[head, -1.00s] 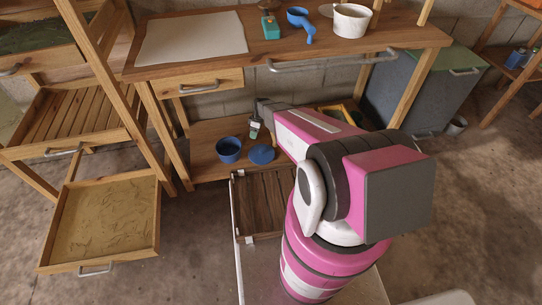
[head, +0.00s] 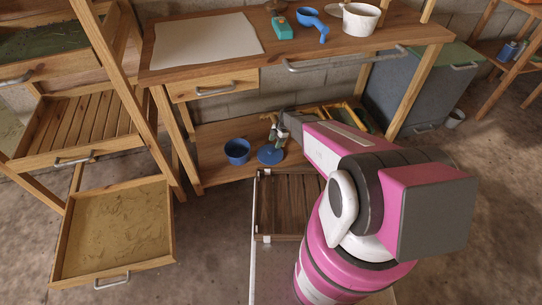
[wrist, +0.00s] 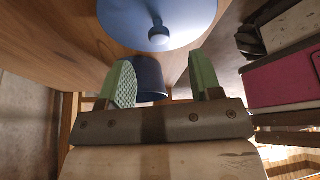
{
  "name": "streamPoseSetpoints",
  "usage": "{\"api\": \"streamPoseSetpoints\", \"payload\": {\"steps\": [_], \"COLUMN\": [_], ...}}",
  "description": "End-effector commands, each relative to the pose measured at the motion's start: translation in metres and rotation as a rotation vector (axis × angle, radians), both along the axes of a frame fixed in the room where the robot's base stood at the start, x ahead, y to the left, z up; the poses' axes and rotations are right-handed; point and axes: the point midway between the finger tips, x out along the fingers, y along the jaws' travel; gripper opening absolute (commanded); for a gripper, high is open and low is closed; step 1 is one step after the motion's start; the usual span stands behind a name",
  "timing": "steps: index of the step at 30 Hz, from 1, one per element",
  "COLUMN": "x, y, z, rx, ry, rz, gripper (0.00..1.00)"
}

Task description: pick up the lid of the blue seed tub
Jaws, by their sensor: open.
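The blue lid (head: 270,155) lies flat on the lower shelf of the workbench, beside the open blue seed tub (head: 237,151). In the wrist view the lid (wrist: 185,18) fills the top middle, with its round knob (wrist: 158,38) showing. The tub (wrist: 149,78) shows beyond it, partly hidden by my gripper. My gripper (wrist: 161,62) is open and empty, its green pads apart with the knob just past and between them. In the head view my gripper (head: 278,136) is just above and behind the lid, apart from the knob as far as I can tell.
The workbench top (head: 300,50) overhangs the shelf. A wooden frame (head: 340,114) stands on the shelf to the right. A slatted wooden tray (head: 290,205) is in front. A sand-filled drawer (head: 115,235) juts out at the left.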

Motion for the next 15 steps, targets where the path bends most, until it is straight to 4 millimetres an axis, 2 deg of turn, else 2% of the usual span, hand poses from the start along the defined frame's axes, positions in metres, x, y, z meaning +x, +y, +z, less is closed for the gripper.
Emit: {"api": "streamPoseSetpoints", "payload": {"steps": [3, 8, 15], "x": [-0.002, -0.004, -0.01], "y": [0.005, 0.008, 0.022], "z": [-0.013, -0.02, -0.049], "rx": [-0.001, 0.0, -0.001], "ry": [0.001, 0.0, 0.002], "rz": [-0.001, -0.001, 0.0], "gripper": [0.58, 0.58, 0.58]}}
